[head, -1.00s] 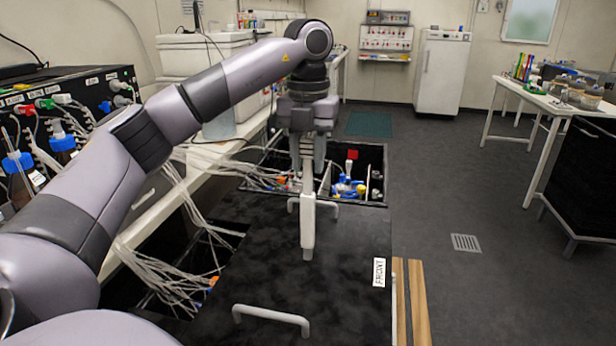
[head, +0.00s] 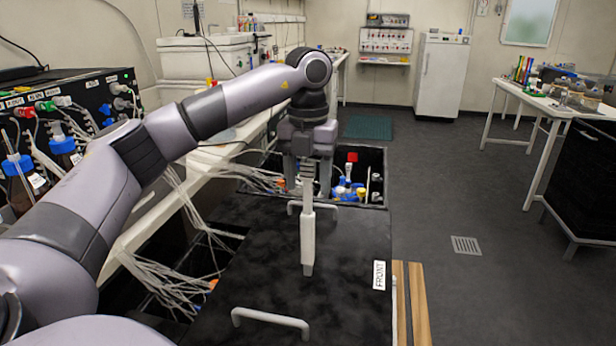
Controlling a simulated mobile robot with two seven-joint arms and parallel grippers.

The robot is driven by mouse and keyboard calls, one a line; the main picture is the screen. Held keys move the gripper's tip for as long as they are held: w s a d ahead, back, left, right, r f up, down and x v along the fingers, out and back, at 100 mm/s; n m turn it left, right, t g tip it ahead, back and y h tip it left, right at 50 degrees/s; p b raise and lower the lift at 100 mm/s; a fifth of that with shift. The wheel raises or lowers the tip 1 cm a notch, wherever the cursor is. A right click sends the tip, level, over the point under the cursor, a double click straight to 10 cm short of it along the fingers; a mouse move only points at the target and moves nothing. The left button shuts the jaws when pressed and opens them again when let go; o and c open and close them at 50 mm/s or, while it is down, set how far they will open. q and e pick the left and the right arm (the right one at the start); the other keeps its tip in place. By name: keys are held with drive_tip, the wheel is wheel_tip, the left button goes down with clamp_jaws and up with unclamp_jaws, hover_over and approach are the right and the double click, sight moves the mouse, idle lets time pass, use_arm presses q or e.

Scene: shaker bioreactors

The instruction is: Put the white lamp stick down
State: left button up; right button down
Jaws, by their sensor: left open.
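The white lamp stick (head: 308,238) is upright over the black lid marked FRONT (head: 340,260). Its lower tip is over the middle of the lid; I cannot tell whether it touches. My left gripper (head: 308,186) points down at the top of the stick. Its fingers are spread, one on each side of the stick's thin upper part, with gaps visible. My right gripper is not in view.
The lid has a near handle (head: 271,319) and a far handle (head: 300,207). Beyond it is an open box (head: 385,170) with coloured caps. Bundled tubes (head: 165,275) hang at left. Floor (head: 480,200) at right is clear.

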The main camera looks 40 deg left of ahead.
use_arm(q)
wheel_tip(320, 180, up, 12)
drive_tip(key=p, duration=0.3)
drive_tip(key=shift+r, duration=0.15)
idle(0.5)
